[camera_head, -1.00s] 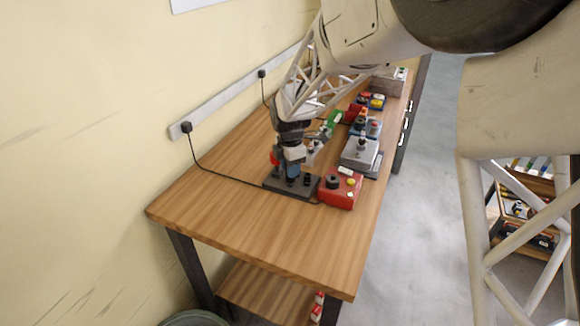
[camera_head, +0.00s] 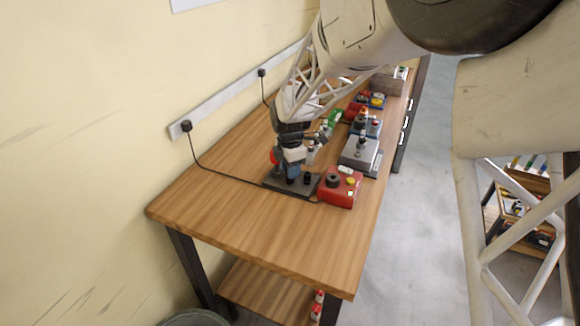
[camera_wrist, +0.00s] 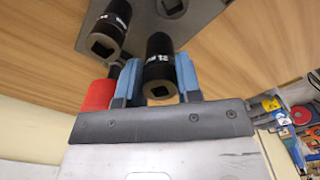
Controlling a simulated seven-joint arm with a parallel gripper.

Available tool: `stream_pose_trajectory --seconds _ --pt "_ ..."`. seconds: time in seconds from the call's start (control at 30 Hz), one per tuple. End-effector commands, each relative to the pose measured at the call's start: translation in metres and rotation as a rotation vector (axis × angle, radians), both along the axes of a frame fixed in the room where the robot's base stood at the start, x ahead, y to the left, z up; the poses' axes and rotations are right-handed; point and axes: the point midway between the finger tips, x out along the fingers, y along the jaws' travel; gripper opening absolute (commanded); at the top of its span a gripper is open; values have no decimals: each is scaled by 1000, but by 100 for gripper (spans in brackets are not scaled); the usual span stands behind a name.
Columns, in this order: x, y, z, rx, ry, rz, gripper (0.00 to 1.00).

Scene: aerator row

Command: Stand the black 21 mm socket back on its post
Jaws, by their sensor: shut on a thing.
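The black socket (camera_wrist: 159,62), with "21" readable on its side, sits between the blue fingers of my gripper (camera_wrist: 158,80) in the wrist view. My gripper is shut on it, and its square-holed end faces the camera. The dark base plate (camera_wrist: 140,22) lies beyond it, with another black socket (camera_wrist: 112,28) to the left and a further socket (camera_wrist: 172,7) at the top edge. In the head view my gripper (camera_head: 292,178) is low over the base plate (camera_head: 276,183). The post under the held socket is hidden, so I cannot tell whether the socket touches it.
A red box (camera_head: 341,189) with a dark knob stands right beside the plate. A grey device (camera_head: 360,153) and other small units stand farther along the bench. A cable runs from the wall strip (camera_head: 225,108) to the plate area. The bench's near end (camera_head: 245,235) is clear.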

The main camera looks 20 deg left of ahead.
Motion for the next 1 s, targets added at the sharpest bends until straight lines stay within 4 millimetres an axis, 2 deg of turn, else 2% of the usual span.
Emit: stream_pose_trajectory --seconds 0.6,0.63,0.8,1.0 --pt "0 0 -11 0 0 0 8" --pt "0 0 -11 0 0 0 35" --pt "0 0 -11 -1 1 0 61" --pt "0 0 -11 -1 1 0 62"
